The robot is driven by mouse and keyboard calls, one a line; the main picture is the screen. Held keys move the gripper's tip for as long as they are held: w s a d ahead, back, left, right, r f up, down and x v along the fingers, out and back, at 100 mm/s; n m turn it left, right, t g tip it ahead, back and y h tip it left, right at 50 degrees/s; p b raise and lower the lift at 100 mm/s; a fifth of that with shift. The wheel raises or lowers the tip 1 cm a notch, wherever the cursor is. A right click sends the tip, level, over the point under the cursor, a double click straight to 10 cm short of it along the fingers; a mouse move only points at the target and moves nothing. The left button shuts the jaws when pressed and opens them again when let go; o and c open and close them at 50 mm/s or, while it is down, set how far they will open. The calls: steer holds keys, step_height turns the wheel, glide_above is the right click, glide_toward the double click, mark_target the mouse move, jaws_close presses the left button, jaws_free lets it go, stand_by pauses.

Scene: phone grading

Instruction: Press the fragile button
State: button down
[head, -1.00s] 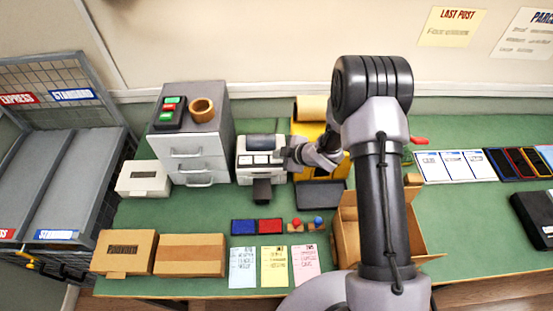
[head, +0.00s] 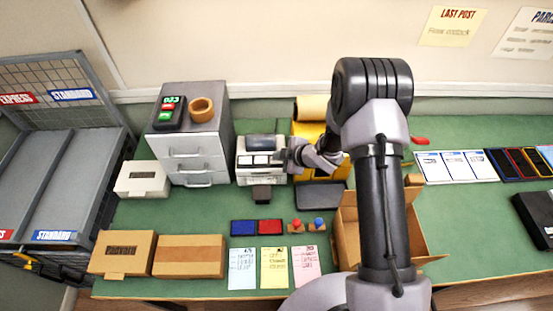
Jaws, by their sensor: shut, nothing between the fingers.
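A white printer-like machine (head: 247,176) stands on the green table, left of centre. It has a dark top and a row of pale buttons (head: 261,160) on its front; their labels are too small to read, so I cannot tell which one is the fragile button. My gripper (head: 282,160) is shut and empty at the right end of this row. Its tips overlap the right-hand button's edge in the picture; I cannot tell whether they touch it. A small dark piece (head: 262,195) sticks out below the machine's front.
A grey drawer cabinet (head: 196,150) with a keypad device (head: 169,113) and a brown ring (head: 201,109) stands left of the machine. A yellow holder (head: 305,133) and a dark tray (head: 321,196) lie close right.

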steer(key=shift+r+p, duration=0.55)
steer(key=shift+r, duration=0.3)
step_height(320, 180, up, 5)
steer(key=p, duration=0.3)
stand_by(0.9)
